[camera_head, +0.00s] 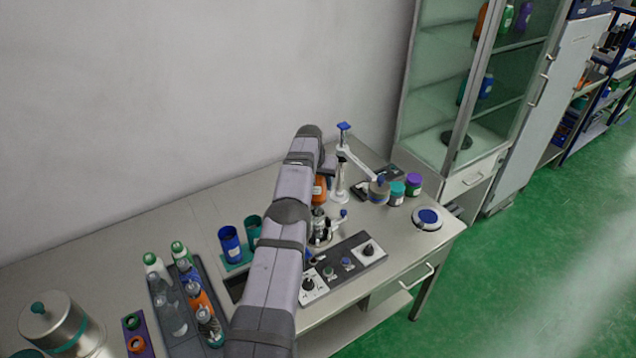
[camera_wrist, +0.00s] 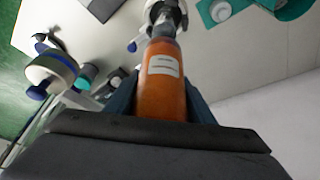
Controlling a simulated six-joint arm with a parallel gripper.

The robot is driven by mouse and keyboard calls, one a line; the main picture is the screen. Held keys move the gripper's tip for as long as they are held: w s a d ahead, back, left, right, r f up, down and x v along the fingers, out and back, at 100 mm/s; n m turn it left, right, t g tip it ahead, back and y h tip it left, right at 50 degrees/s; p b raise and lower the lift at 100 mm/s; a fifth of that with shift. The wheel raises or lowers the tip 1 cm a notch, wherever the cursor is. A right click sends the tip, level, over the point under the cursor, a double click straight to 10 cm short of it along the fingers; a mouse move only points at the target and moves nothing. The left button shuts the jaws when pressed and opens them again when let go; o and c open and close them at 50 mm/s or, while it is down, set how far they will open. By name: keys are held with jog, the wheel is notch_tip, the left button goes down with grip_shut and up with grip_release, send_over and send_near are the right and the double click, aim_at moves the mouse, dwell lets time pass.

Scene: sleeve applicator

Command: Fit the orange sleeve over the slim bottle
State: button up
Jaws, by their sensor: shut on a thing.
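The orange sleeve (camera_head: 319,188) is upright with a white label, partly hidden by my arm in the head view. In the wrist view my gripper (camera_wrist: 162,98) is shut on the orange sleeve (camera_wrist: 162,82), with a dark blue finger on each side. A slim grey-clear bottle (camera_head: 318,220) stands in a metal fixture directly below the sleeve. In the wrist view the bottle (camera_wrist: 162,29) shows just past the sleeve's far end, roughly in line with it. I cannot tell whether the sleeve is partly around the bottle. The fingers are hidden in the head view.
A stand with a jointed arm (camera_head: 342,165) is close right of the sleeve. A knob panel (camera_head: 345,267) lies in front. Blue and teal cups (camera_head: 230,245) stand left, beside a tray of several bottles (camera_head: 217,262). Jars (camera_head: 414,184) and a round blue-topped device (camera_head: 428,218) stand right.

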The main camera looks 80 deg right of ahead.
aim_at(317, 200)
jog(key=shift+f, duration=0.2)
jog(key=shift+f+b, duration=4.5)
jog(key=shift+f, duration=0.2)
jog(key=o, duration=1.6)
jog(key=shift+c, duration=0.2)
jog(key=shift+r+p, duration=1.75)
jog(key=shift+r, duration=1.05)
jog(key=shift+r+p, duration=2.35)
jog(key=shift+r, duration=0.4)
